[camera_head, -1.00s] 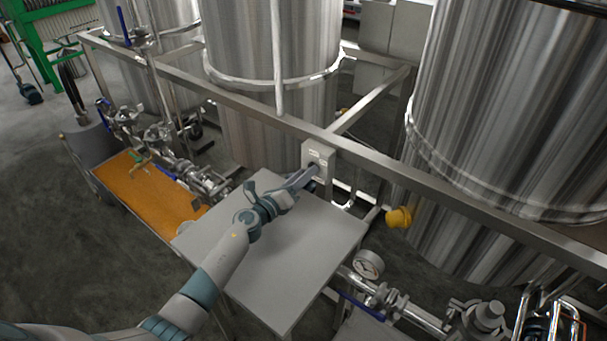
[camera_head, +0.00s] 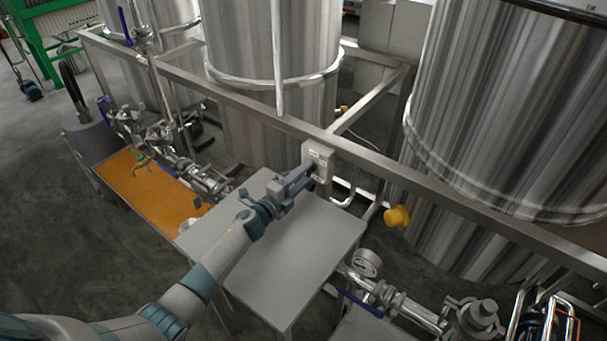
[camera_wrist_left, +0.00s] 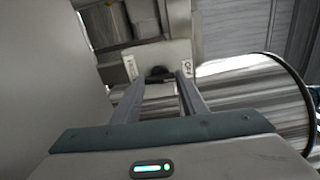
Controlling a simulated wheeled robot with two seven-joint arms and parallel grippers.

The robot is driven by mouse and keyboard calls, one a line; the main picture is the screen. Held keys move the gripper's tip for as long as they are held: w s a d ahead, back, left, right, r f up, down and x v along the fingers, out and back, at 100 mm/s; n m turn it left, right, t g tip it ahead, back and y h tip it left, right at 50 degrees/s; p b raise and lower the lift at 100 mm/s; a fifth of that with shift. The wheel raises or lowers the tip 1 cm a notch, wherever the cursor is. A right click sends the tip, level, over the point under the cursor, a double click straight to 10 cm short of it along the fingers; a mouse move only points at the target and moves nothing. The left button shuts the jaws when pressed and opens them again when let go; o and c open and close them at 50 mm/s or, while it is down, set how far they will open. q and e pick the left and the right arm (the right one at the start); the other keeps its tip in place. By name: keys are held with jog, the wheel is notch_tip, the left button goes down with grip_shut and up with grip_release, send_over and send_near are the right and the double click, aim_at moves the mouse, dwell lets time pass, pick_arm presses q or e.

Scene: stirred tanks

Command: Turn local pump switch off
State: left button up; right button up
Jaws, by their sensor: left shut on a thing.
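The local pump switch is a small pale box (camera_head: 318,157) mounted on the metal frame rail, above the far end of the grey table. My left gripper (camera_head: 312,174) reaches over the table to the front of this box. In the left wrist view the switch box (camera_wrist_left: 178,55) shows ahead, with a dark knob (camera_wrist_left: 158,74) on its face. The fingertips of my left gripper (camera_wrist_left: 158,80) sit on either side of the knob and are shut on it. The exact angle of the knob is hard to tell. My right gripper is not in view.
The grey table (camera_head: 300,260) lies under my left arm. The steel rail (camera_head: 440,205) crosses behind it, with large tanks (camera_head: 500,110) beyond. A yellow cap (camera_head: 397,216), a gauge (camera_head: 366,262) and pipework stand at the right. An orange-topped cart (camera_head: 150,190) stands at the left.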

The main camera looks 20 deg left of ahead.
pick_arm(q)
jog(key=shift+n, duration=0.3)
jog(key=o, duration=1)
jog(key=shift+a, duration=0.1)
jog(key=shift+o, duration=0.2)
jog(key=shift+s, duration=0.1)
jog(key=shift+s+a+f, duration=0.1)
jog(key=shift+s+a, duration=0.1)
jog(key=shift+s, duration=0.3)
jog(key=b+v, duration=0.3)
jog(key=v, duration=1.2)
jog(key=shift+b, duration=0.35)
jog(key=shift+s+a, duration=0.2)
jog(key=shift+s, duration=0.35)
